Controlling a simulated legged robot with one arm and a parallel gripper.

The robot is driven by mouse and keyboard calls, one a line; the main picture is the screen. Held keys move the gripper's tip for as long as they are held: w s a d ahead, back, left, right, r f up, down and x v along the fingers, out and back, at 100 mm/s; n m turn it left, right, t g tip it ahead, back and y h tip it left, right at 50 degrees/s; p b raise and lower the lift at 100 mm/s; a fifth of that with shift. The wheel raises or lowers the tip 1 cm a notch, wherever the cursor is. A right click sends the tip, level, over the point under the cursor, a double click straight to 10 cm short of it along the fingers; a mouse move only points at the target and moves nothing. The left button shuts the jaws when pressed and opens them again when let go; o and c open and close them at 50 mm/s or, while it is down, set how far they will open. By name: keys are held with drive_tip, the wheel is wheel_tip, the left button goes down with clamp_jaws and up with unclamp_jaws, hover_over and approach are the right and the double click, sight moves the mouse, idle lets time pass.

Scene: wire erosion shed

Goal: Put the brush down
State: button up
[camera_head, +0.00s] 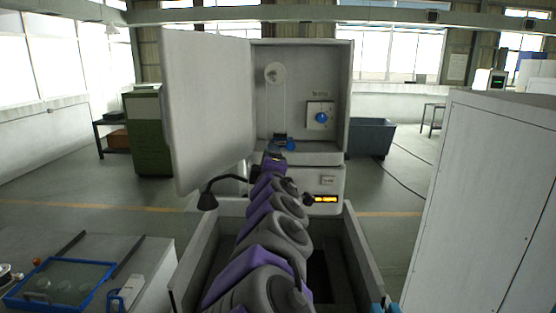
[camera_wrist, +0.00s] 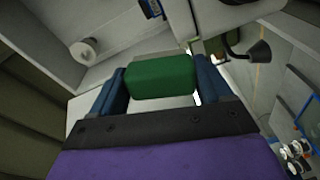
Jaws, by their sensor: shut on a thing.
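The brush (camera_wrist: 160,76) shows in the wrist view as a green block. It sits between the two blue fingers of my gripper (camera_wrist: 162,82), which is shut on it. A pale grey strip shows along its far edge; I cannot tell whether this belongs to the brush. In the head view my purple and grey arm reaches forward to the white machine, and my gripper (camera_head: 281,145) is small at the front of its open cabinet (camera_head: 300,85). The brush is too small to make out clearly there. I cannot tell whether it touches the machine.
The cabinet door (camera_head: 208,110) stands open on the left. A black lamp (camera_head: 208,200) is left of my arm. A bench with a blue-framed tray (camera_head: 62,282) is at lower left. A tall white cabinet (camera_head: 490,200) blocks the right.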

drive_tip(key=w+d+f+h+b, duration=0.15)
drive_tip(key=d+f+b, duration=0.4)
drive_tip(key=f, duration=0.65)
drive_tip(key=w+d+f+m+b, duration=0.15)
drive_tip(key=d+f+b, duration=0.35)
drive_tip(key=f, duration=0.7)
drive_tip(key=w+d+f+n+b, duration=0.15)
drive_tip(key=d+f+b, duration=0.35)
drive_tip(key=f, duration=0.7)
drive_tip(key=s+f, duration=0.4)
drive_tip(key=f, duration=0.4)
drive_tip(key=s+d+f+m+p, duration=0.1)
drive_tip(key=s+f, duration=0.2)
drive_tip(key=f, duration=0.4)
drive_tip(key=shift+s+f, duration=0.35)
drive_tip(key=shift+f, duration=0.05)
drive_tip(key=shift+d, duration=0.15)
